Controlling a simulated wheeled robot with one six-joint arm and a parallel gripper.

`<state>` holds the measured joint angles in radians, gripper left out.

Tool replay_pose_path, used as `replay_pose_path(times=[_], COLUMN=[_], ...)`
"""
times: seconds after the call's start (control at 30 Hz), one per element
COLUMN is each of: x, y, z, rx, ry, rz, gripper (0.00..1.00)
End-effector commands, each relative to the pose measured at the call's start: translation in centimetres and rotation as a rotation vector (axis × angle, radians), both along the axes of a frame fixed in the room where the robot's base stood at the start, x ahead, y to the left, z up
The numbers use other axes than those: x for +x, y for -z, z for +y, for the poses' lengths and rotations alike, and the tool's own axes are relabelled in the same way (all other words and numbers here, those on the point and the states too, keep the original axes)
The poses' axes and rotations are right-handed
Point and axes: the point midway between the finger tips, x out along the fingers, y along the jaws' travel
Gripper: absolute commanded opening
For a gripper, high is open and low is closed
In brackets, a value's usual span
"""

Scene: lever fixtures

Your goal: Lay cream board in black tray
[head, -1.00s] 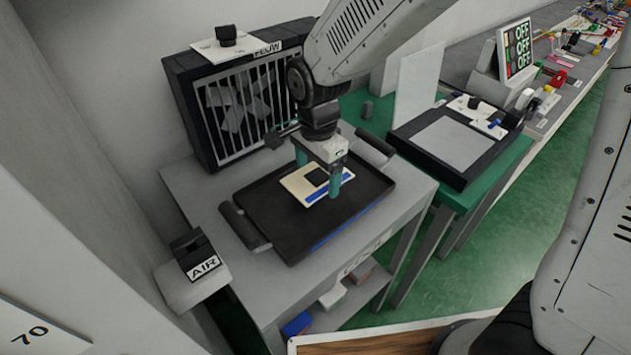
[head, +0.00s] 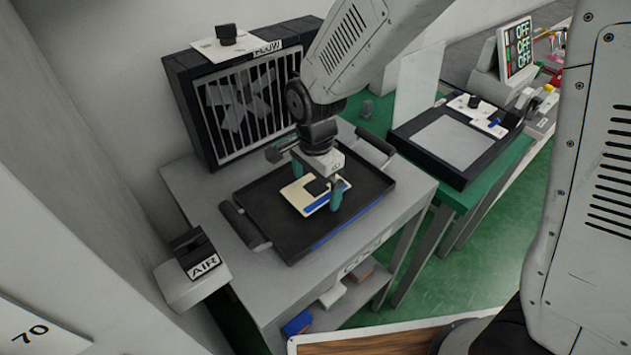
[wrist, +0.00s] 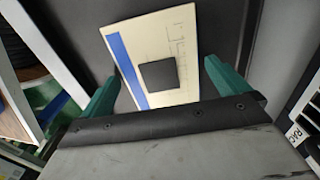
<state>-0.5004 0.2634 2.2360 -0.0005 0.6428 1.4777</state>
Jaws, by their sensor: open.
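The cream board (head: 312,203) lies flat inside the black tray (head: 270,222), on its floor. It has a blue stripe along one edge and a dark square block on its face. In the wrist view the cream board (wrist: 185,35) lies ahead of my fingers, with the dark block (wrist: 158,75) near its middle. My gripper (head: 316,183) is above the board, its teal fingers spread wide. In the wrist view my gripper (wrist: 160,85) is open, with one finger at each side and nothing clamped. Whether the fingertips touch the board or tray I cannot tell.
The tray has raised handles and sits on a grey table (head: 188,182). A caged fan (head: 235,105) stands behind it. An AIR switch box (head: 192,268) is at the front left. A green table (head: 478,192) with a flat black device (head: 450,143) stands to the right.

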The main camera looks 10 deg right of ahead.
Motion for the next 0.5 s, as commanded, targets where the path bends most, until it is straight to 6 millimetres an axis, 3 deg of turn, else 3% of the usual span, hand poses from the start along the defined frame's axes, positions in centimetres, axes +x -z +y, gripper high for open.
replay_pose_path(times=[0.17, 0.5], x=[0.1, 0.1], y=[-2.1, -9.3], z=[0.1, 0.0], rx=[0.003, 0.003], ry=[0.0, 0.0], rz=[-0.006, -0.004], gripper=[1.0, 1.0])
